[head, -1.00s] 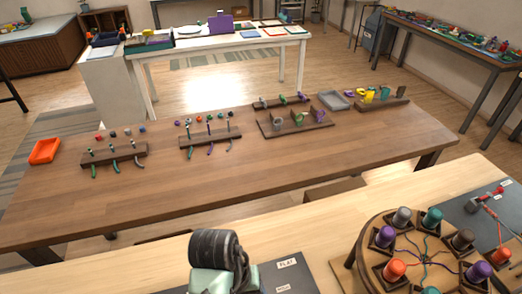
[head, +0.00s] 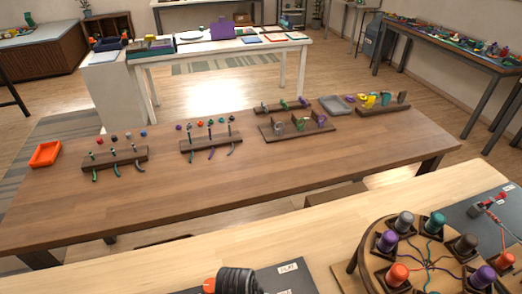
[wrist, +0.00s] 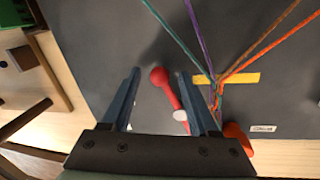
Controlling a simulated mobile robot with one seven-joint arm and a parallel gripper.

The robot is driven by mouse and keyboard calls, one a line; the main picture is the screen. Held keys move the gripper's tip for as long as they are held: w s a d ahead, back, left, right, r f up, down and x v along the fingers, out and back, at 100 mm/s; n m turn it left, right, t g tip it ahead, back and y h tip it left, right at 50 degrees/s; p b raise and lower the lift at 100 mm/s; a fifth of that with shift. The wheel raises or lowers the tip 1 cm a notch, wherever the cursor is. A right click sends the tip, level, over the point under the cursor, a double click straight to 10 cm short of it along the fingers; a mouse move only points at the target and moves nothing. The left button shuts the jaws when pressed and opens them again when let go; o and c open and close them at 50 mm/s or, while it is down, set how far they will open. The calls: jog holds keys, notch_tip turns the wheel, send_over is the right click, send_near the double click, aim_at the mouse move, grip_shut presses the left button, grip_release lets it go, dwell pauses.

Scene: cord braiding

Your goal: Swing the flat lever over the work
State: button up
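A red lever with a round knob (wrist: 158,75) lies on a dark grey board (wrist: 95,45) in the wrist view, with a white round piece at its lower end. My gripper (wrist: 157,77) is open, its two blue-grey fingers on either side of the lever with a gap on each side. Several coloured cords (wrist: 258,43) converge at a yellow bar (wrist: 228,79) just right of the lever. In the head view the lever and fingers are out of sight; only a dark and orange part of my arm shows at the bottom edge, beside a board labelled FLAT (head: 288,267).
A round braiding stand (head: 378,272) with several coloured bobbins stands at the lower right. Another red-handled piece (head: 490,201) sits on a dark board beyond it. In the wrist view, an orange piece (wrist: 237,138) lies near the right finger. A brown table (head: 240,195) with racks stands behind.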

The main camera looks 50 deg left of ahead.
grip_shut()
dwell(1.3)
